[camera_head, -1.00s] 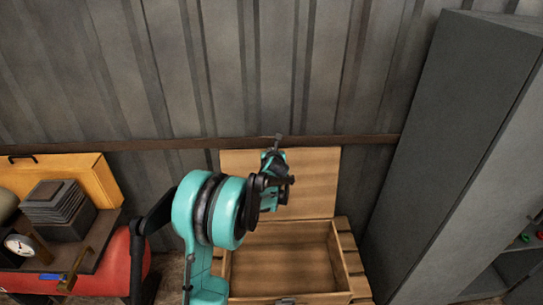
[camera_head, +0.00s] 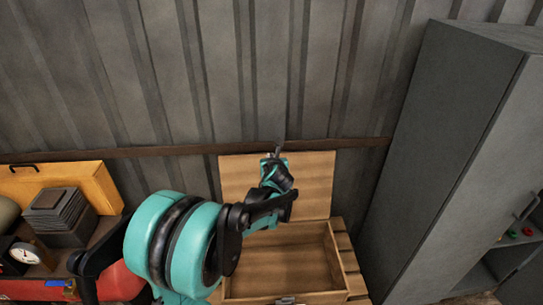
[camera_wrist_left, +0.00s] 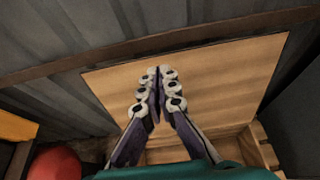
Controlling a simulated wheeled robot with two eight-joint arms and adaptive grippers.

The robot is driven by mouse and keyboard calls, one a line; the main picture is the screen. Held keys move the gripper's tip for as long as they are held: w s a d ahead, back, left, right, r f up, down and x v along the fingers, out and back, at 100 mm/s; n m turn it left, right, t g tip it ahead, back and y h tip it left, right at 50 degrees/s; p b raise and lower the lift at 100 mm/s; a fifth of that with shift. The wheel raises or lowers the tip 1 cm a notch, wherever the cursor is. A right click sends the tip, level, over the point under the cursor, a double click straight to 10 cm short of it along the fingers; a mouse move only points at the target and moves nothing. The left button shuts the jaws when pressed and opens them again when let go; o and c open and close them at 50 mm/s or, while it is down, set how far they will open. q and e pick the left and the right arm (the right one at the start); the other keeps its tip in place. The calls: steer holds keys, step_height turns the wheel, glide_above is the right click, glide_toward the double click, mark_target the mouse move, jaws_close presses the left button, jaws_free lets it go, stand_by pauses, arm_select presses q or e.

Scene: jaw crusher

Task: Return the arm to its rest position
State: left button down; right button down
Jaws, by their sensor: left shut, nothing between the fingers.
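My left arm comes in from the lower left in the head view, with teal and black links. My left gripper (camera_head: 278,150) is at its far end, in front of the raised lid of a wooden crate. In the left wrist view its two fingers (camera_wrist_left: 159,76) are together at the tips, with nothing between them. My right gripper is in neither view.
The open wooden crate (camera_head: 343,262) looks empty where it shows; its raised lid (camera_head: 315,185) leans near the corrugated wall (camera_head: 230,75). A tall grey cabinet (camera_head: 440,150) stands right. A red tank (camera_head: 120,283) with a gauge (camera_head: 24,253) and yellow box (camera_head: 95,185) are left.

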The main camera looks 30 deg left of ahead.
arm_select(q)
steer(key=shift+s+d+r, duration=0.15)
steer(key=shift+d, duration=0.05)
steer(key=s+d+f+n+g+h, duration=0.1)
steer(key=s+d+n+h, duration=0.1)
steer(key=s+d+n, duration=0.4)
steer(key=s+d+f+n+g+h, duration=0.1)
steer(key=s+d+n, duration=0.5)
steer(key=s+n, duration=0.7)
steer(key=s+d+f+n+g+h, duration=0.2)
steer(key=s+d+n+h, duration=0.2)
steer(key=s+n, duration=0.6)
steer(key=s+d, duration=0.2)
steer(key=s, duration=0.1)
steer(key=shift+d+n, duration=0.15)
steer(key=shift+n, duration=0.15)
steer(key=shift+f, duration=0.15)
